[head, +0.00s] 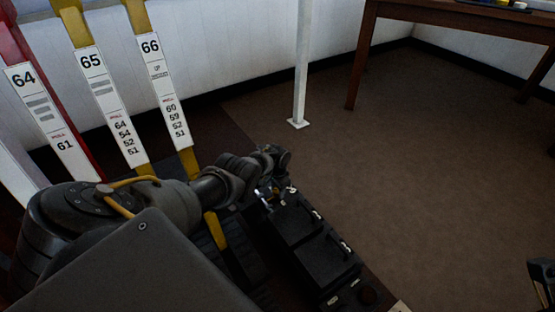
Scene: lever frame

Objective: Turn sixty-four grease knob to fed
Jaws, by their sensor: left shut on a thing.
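My left arm reaches in from the lower left. Its gripper (273,188) is at the far end of a row of black boxes (324,258) on the floor by the levers. The gripper is shut on a small knob there, mostly hidden by the fingers; I cannot read its label or setting. The lever plate marked 64 (24,79) is on the red lever at the far left. A dark part with a yellow strip (541,284) shows at the lower right edge, perhaps my right gripper; its fingers cannot be made out.
Yellow levers with plates 65 (92,62) and 66 (151,46) stand right of lever 64. A white post (301,65) stands behind the boxes. A wooden table (455,22) is at the back right. The brown floor (420,150) between is clear.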

